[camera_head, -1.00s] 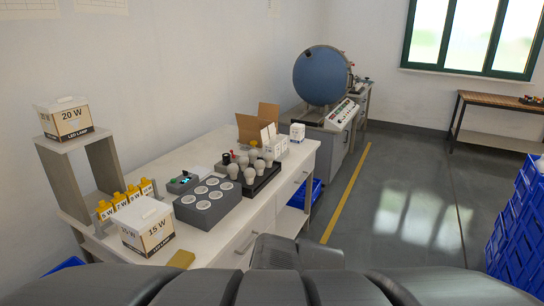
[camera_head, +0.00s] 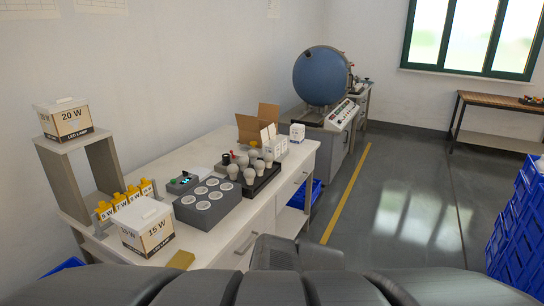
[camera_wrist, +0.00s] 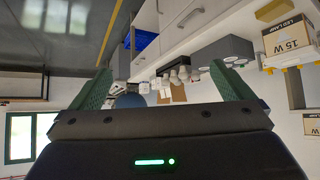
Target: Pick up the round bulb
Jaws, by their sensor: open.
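Several white bulbs (camera_head: 249,176) stand upright in a dark rack (camera_head: 262,185) on the white bench. They stand close together and partly hide each other, and I cannot tell for sure which one is the round bulb. The wrist view shows the scene upside down, with the bulbs (camera_wrist: 182,73) small and far off beyond the fingers. My gripper (camera_wrist: 160,68) is open and empty, its two green fingers wide apart. It touches nothing and is well away from the bulbs. In the head view its fingers cannot be made out.
A grey block with round white-rimmed sockets (camera_head: 207,203) sits left of the rack. Nearby are a 15 W box (camera_head: 146,230), yellow wattage tags (camera_head: 118,202), an open carton (camera_head: 258,124) and a small green-lit device (camera_head: 183,182). A blue sphere (camera_head: 322,75) stands behind.

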